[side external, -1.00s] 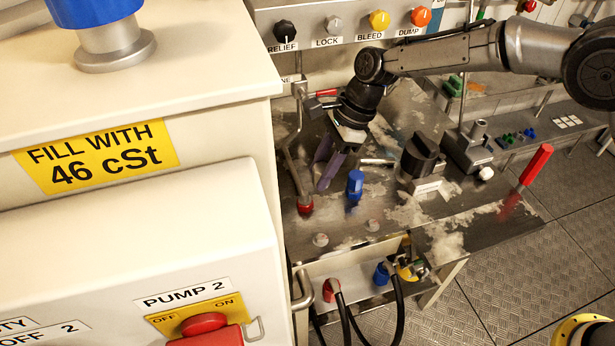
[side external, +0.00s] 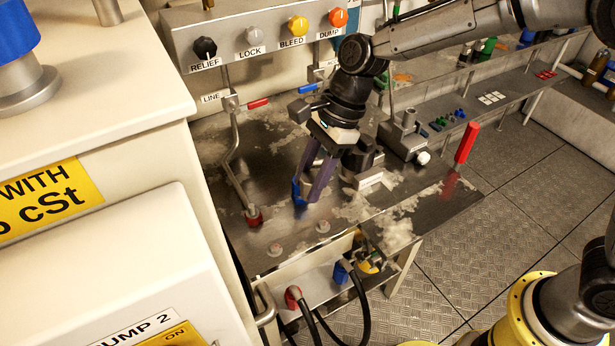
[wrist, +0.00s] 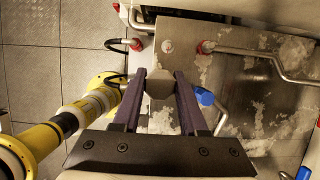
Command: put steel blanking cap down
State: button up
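My gripper (side external: 311,190) points down over the steel bench top, its two purple fingers in view. In the wrist view my gripper (wrist: 160,76) has the steel blanking cap (wrist: 159,86), a small grey piece, between its fingertips. In the side view the fingers hide the cap. Two pale round ports (side external: 274,249) (side external: 322,227) lie on the bench nearer the front edge. I cannot tell the cap's height above the bench.
A bent pipe ends in a red ring (side external: 254,217) left of the fingers. A black knob on a block (side external: 360,157) stands close on the right, with a red-handled lever (side external: 467,143) farther right. Hoses (side external: 361,309) hang below the front edge. The front bench area is mostly clear.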

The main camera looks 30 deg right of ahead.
grip_shut()
dwell(0.3)
